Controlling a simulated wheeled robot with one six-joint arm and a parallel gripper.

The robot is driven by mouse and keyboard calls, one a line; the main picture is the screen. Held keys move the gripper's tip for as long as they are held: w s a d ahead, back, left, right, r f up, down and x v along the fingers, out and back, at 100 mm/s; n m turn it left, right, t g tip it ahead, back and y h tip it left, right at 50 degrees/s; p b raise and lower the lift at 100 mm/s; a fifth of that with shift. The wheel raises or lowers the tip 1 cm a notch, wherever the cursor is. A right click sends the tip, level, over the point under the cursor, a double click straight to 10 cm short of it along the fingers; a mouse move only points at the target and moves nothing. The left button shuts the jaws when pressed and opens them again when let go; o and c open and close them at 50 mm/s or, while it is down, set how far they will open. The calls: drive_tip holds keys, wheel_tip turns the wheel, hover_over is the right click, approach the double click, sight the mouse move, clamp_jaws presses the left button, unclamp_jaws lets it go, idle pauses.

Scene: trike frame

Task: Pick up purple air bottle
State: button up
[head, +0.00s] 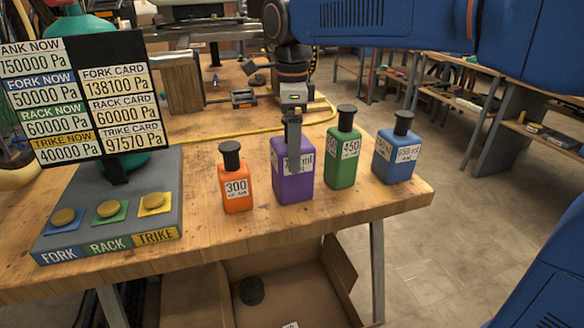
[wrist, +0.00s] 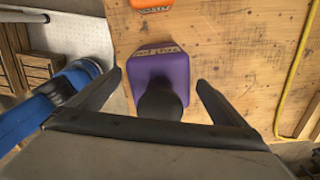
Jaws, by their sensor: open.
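The purple air bottle (head: 293,184) stands upright on the wooden workbench, between an orange bottle and a green bottle. My gripper (head: 293,145) is directly over it in the head view and covers its cap and part of its white label. In the wrist view the purple bottle (wrist: 160,72) and its black cap (wrist: 160,100) lie between my two open fingers (wrist: 160,85). There is a gap on each side, and no contact shows.
Close by stand the orange bottle (head: 236,188), green bottle (head: 342,155) and blue bottle (head: 395,152). A button panel (head: 110,215) with a pressure sign (head: 80,95) is at the left. A yellow hose (head: 210,137) lies behind. An open cardboard box (head: 345,265) is below the bench edge.

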drive_tip(key=shift+f, duration=0.4)
drive_tip(key=c, duration=1.8)
drive_tip(key=shift+c, duration=0.2)
